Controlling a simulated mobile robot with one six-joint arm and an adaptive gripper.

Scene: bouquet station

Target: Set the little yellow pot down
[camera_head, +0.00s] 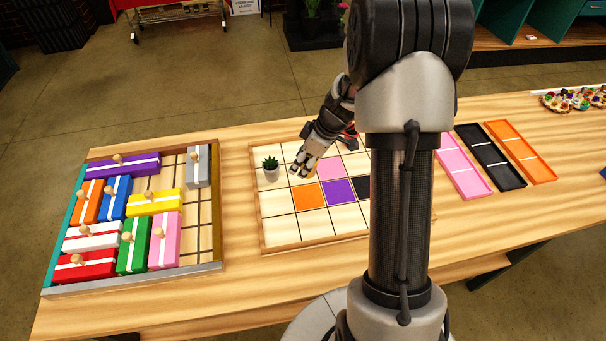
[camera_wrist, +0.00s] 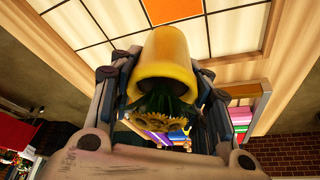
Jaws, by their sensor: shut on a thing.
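The pot's open end, with dark green leaves and a yellow toothed shape, faces the camera. In the head view the yellow pot is mostly hidden by my fingers. I cannot tell whether its base touches the board.
The board has pink (camera_head: 328,169), orange (camera_head: 307,196) and purple (camera_head: 340,191) squares among pale ones; my arm hides its right side. A tray of coloured blocks (camera_head: 219,215) lies left. Pink (camera_head: 463,172), black (camera_head: 491,157) and orange (camera_head: 522,151) trays lie right.

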